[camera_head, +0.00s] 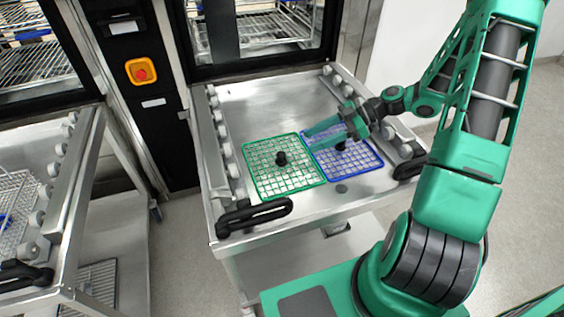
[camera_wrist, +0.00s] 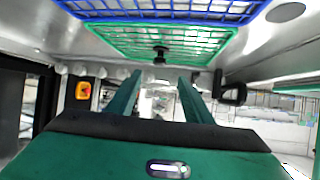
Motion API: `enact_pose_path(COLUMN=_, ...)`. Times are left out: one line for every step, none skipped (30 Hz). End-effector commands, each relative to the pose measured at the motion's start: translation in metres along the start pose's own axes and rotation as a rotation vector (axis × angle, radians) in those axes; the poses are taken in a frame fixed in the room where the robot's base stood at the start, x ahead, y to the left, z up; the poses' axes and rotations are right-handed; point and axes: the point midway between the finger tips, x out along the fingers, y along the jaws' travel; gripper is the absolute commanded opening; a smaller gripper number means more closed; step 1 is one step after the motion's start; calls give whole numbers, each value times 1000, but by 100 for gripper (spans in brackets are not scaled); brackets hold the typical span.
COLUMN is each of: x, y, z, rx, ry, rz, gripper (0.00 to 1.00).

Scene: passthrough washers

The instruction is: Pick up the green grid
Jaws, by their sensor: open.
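The green grid (camera_head: 286,180) lies flat on the steel cart top, with a black knob (camera_head: 281,158) standing at its middle. In the wrist view the green grid (camera_wrist: 180,43) is at the top, and its knob (camera_wrist: 160,54) shows between the fingers' directions. My gripper (camera_head: 312,136) is open and empty, to the right of the knob and above the area where the two grids meet. Both fingers (camera_wrist: 158,80) show apart in the wrist view. The fingers cover a little of the grids' far edges in the head view.
A blue grid (camera_head: 362,166) with a black knob lies right beside the green one. Rollered rails (camera_head: 226,150) line the cart's sides, and a black handle (camera_head: 254,216) is at the front left. A washer with racks stands behind; another cart is at the left.

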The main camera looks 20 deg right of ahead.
Motion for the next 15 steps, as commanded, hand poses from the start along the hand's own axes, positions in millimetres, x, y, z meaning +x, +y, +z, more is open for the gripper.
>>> enact_pose_path(x=6, y=0, z=-1, rx=-4, ry=6, rz=-3, gripper=46)
enact_pose_path(x=10, y=0, z=-1, rx=-5, ry=7, rz=-2, gripper=46)
enact_pose_path(x=16, y=0, z=-1, rx=-5, ry=7, rz=-2, gripper=46)
enact_pose_path(x=21, y=0, z=-1, rx=-4, ry=6, rz=-3, gripper=46)
enact_pose_path(x=26, y=-1, z=0, rx=-3, ry=5, rz=-4, gripper=46)
enact_pose_path(x=32, y=-1, z=0, rx=-2, ry=5, rz=-3, gripper=46)
enact_pose_path(x=36, y=0, z=-1, rx=-3, ry=5, rz=-3, gripper=46)
enact_pose_path(x=39, y=0, z=-1, rx=-3, ry=5, rz=-2, gripper=46)
enact_pose_path(x=44, y=0, z=0, rx=-3, ry=4, rz=-1, gripper=46)
enact_pose_path(x=46, y=0, z=0, rx=-3, ry=3, rz=-2, gripper=46)
enact_pose_path(x=49, y=0, z=0, rx=-3, ry=3, rz=-2, gripper=46)
enact_pose_path(x=51, y=0, z=0, rx=-3, ry=2, rz=-1, gripper=46)
enact_pose_path(x=52, y=0, z=0, rx=-3, ry=2, rz=-1, gripper=46)
enact_pose_path(x=53, y=0, z=0, rx=-3, ry=2, rz=0, gripper=46)
enact_pose_path(x=56, y=0, z=0, rx=-3, ry=2, rz=0, gripper=46)
